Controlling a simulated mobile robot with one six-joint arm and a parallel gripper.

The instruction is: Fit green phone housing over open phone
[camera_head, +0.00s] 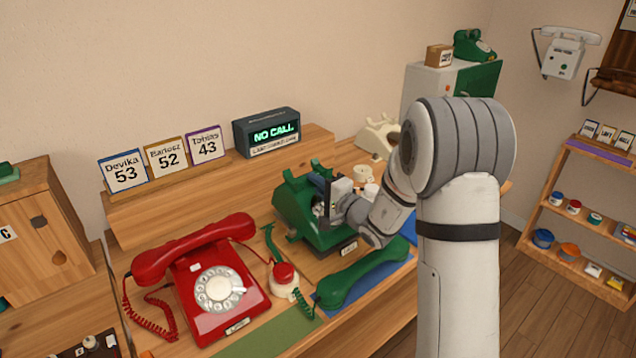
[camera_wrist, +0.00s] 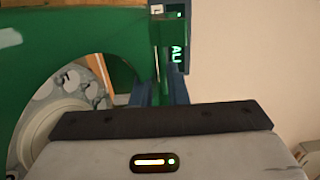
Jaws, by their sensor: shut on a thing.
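The green phone housing (camera_head: 297,207) sits on the wooden bench in the head view, slightly left of my gripper (camera_head: 326,195). My gripper is shut on the housing's upper part. In the wrist view the green housing (camera_wrist: 105,22) fills the left side, and my gripper's fingers (camera_wrist: 167,55) close on its edge. A round opening in the housing shows a grey disc with holes (camera_wrist: 72,100) and wood behind it. The open phone's body cannot be made out apart from the housing, and I cannot tell how the two are seated. The green handset (camera_head: 362,276) lies in front.
A red dial phone (camera_head: 212,285) stands close at the left. A red-topped white pot (camera_head: 285,277) and a green cord (camera_head: 272,243) lie between it and the housing. A blue mat (camera_head: 387,284) lies under the handset. A cream phone (camera_head: 379,135) and a "NO CALL" display (camera_head: 268,132) stand behind.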

